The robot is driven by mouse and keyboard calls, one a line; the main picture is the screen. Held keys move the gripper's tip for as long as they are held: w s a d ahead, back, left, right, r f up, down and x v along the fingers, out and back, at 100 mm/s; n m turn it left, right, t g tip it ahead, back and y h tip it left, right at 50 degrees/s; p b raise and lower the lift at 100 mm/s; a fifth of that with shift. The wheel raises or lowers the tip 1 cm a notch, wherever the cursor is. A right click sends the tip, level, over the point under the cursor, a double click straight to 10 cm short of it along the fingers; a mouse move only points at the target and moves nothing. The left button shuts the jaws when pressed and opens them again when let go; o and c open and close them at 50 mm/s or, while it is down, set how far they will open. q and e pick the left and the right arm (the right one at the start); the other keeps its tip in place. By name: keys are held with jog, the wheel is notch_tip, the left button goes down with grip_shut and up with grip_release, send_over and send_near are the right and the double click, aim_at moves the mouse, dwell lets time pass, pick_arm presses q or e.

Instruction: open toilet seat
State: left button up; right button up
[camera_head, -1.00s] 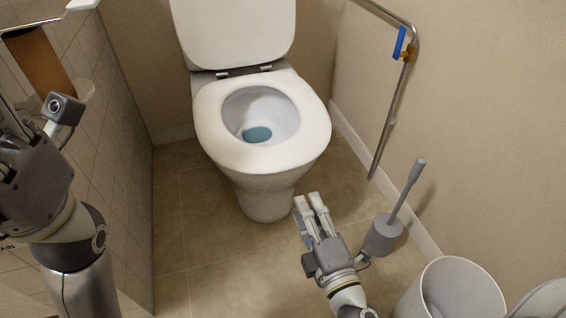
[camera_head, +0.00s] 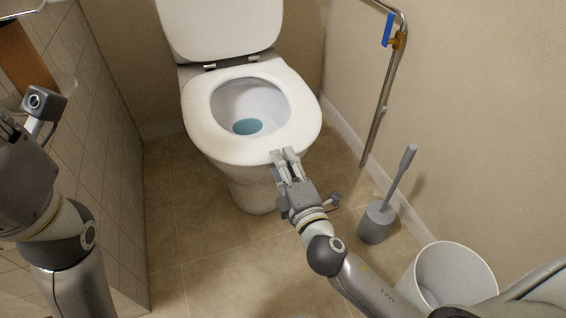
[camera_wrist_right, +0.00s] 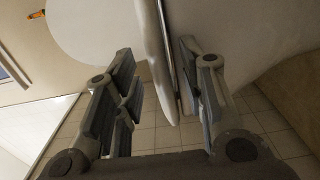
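The white toilet (camera_head: 252,190) stands at the back with its lid (camera_head: 222,28) up against the tank. The seat ring (camera_head: 205,132) lies flat on the bowl. My right gripper (camera_head: 284,154) is at the front edge of the seat, right of its middle. In the right wrist view its fingers (camera_wrist_right: 157,58) are spread, with the edge of the seat (camera_wrist_right: 152,40) between their tips; the right finger is close to it. I cannot tell if they touch. My left gripper (camera_head: 10,130) is at the left edge, its fingers mostly cut off by the frame.
A grey toilet brush in its holder (camera_head: 375,224) and a white bin (camera_head: 455,270) stand on the right. A tiled partition (camera_head: 105,150) bounds the left. The floor before the toilet is clear.

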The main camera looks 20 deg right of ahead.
jog(key=shift+w, duration=0.4)
grip_shut()
